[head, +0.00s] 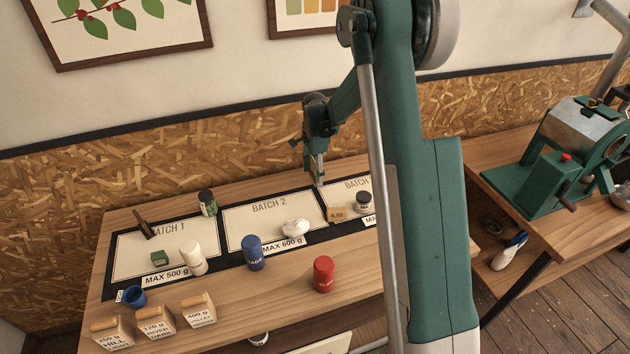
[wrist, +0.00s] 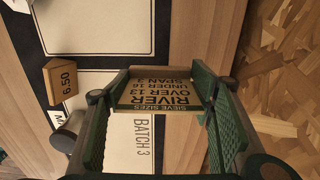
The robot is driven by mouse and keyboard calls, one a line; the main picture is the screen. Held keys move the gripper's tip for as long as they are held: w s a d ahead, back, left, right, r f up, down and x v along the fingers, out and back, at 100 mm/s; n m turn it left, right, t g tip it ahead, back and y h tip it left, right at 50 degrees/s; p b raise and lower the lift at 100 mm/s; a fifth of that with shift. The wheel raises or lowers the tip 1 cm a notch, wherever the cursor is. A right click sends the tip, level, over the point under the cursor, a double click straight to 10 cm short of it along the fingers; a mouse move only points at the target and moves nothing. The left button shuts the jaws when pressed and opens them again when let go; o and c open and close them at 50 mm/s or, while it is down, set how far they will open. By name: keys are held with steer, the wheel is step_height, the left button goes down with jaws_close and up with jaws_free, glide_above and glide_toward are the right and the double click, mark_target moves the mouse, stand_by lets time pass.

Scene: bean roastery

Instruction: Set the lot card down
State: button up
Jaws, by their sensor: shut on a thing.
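My gripper (head: 317,168) points down at the back edge of the table, by the border between the Batch 2 and Batch 3 areas. In the wrist view, its fingers are shut on the lot card (wrist: 160,92), a tan printed card reading "RIVER", "SIEVE SIZES", "OVER 13" and "UNDER 16". The card spans the space between the two finger pads. In the head view, the card is mostly hidden or edge-on. I cannot tell whether its lower edge touches the table. The Batch 3 area (wrist: 128,150) shows below the card in the wrist view.
A tan 6.50 block (head: 337,214) and a dark-lidded jar (head: 363,202) stand near the gripper. A white lump (head: 295,228), a blue canister (head: 253,253) and a red canister (head: 323,274) stand further forward. My arm hides the table's right part. Batch 2's middle (head: 262,218) is clear.

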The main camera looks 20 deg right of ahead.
steer(key=shift+f, duration=1.85)
steer(key=shift+f, duration=0.2)
steer(key=o, duration=0.9)
steer(key=shift+r, duration=0.15)
step_height(320, 180, up, 12)
steer(key=shift+r, duration=0.1)
steer(key=shift+r, duration=0.1)
